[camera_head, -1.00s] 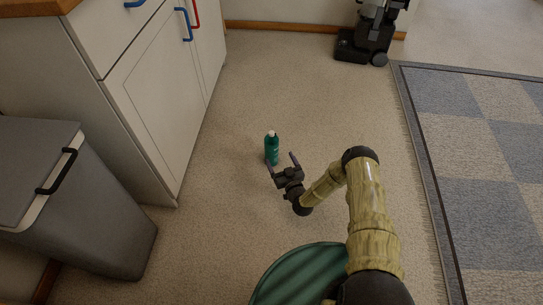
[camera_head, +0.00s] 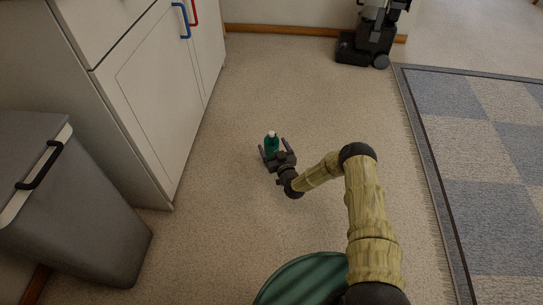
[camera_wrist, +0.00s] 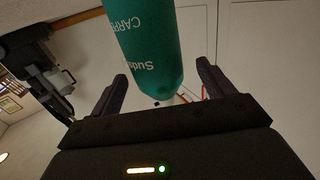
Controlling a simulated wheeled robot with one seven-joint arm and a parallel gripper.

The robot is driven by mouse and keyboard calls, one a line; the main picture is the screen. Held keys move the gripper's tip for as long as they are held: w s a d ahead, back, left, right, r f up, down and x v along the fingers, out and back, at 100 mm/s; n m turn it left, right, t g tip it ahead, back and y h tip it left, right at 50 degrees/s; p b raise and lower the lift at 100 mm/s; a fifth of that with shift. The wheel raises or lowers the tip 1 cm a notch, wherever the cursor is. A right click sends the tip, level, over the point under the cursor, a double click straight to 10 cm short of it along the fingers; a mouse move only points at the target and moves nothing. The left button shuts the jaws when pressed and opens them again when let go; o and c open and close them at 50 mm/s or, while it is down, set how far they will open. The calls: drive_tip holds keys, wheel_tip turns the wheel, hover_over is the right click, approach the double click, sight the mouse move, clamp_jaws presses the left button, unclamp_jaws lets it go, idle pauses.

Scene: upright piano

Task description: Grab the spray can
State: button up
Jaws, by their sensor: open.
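The spray can is a green bottle (camera_head: 271,143) with a white top, standing upright on the carpet in the head view. My gripper (camera_head: 273,147) is open, with one finger on each side of the can. In the wrist view the green can (camera_wrist: 146,45), with white lettering, lies in front of the gripper (camera_wrist: 163,85), between the two fingers in the picture. Gaps show between the can and both fingers there. The can's lower part is hidden behind the gripper in the head view.
A white cabinet (camera_head: 150,100) and a grey bin (camera_head: 80,210) with a black handle stand at left. A dark upright machine (camera_head: 367,45) stands at the back wall. A blue-grey checked rug (camera_head: 480,150) lies at right. Carpet around the can is clear.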

drive_tip(key=b+x, duration=0.3)
drive_tip(key=shift+w, duration=0.4)
drive_tip(key=shift+w+a+r, duration=0.15)
drive_tip(key=shift+w+a, duration=0.1)
drive_tip(key=shift+w, duration=0.15)
clamp_jaws()
